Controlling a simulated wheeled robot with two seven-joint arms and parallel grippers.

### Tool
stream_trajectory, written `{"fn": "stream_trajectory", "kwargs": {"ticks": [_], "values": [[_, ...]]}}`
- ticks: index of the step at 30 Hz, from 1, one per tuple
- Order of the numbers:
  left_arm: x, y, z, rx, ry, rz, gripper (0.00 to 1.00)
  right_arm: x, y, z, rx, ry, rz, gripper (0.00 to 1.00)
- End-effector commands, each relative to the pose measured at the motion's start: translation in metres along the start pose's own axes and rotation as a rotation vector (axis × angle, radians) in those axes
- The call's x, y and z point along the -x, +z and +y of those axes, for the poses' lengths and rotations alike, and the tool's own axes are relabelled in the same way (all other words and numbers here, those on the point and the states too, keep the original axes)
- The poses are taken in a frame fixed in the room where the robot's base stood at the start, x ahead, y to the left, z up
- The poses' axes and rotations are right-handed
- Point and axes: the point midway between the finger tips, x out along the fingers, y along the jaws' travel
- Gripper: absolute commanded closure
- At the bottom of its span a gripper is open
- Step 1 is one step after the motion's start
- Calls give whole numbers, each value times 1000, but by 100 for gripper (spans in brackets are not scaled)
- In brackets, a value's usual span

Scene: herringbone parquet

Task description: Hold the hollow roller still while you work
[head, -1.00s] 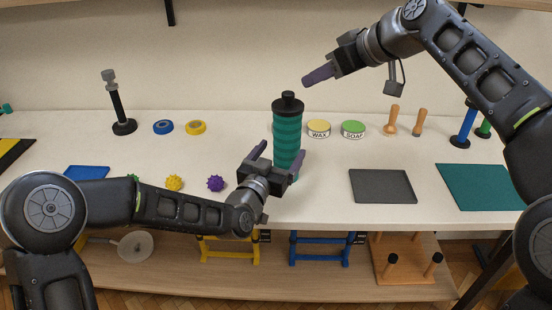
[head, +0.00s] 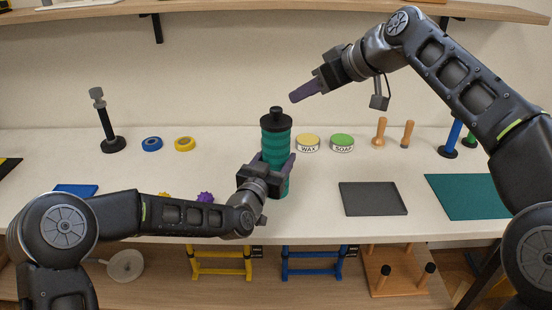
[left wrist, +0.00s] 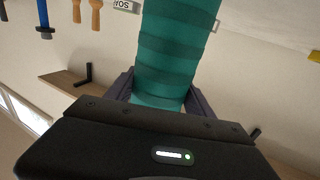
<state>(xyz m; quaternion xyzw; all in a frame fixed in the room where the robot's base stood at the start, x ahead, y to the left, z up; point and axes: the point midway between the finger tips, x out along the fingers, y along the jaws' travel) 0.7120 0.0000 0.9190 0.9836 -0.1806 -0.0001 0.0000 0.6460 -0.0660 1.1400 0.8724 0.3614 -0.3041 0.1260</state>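The hollow roller (head: 274,143) is a ribbed teal cylinder standing upright on the table, with a black capped piece at its top. It also fills the upper middle of the left wrist view (left wrist: 172,55). My left gripper (head: 272,162) has one purple finger on each side of the roller's lower part. The fingers lie very close to its sides in the left wrist view (left wrist: 160,90); whether they press on it cannot be told. My right gripper (head: 294,97) is in the air above and right of the roller, apart from it. Its fingers overlap from this angle.
Wax (head: 307,143) and soap (head: 342,143) tins stand right of the roller, with wooden-handled tools (head: 379,133) beyond. A grey tray (head: 373,198) and teal mat (head: 470,196) lie at the right. Blue (head: 152,144) and yellow (head: 185,143) tape rolls and a black stand (head: 109,125) are left.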

Motion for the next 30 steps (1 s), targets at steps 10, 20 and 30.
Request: {"fn": "stream_trajectory", "kwargs": {"ticks": [10,20,30], "values": [[0,0,0,0,0,0,68,0,0,0,0,0,0,64],[0,0,0,0,0,0,44,0,0,0,0,0,0,64],[0,0,0,0,0,0,72,0,0,0,0,0,0,64]]}}
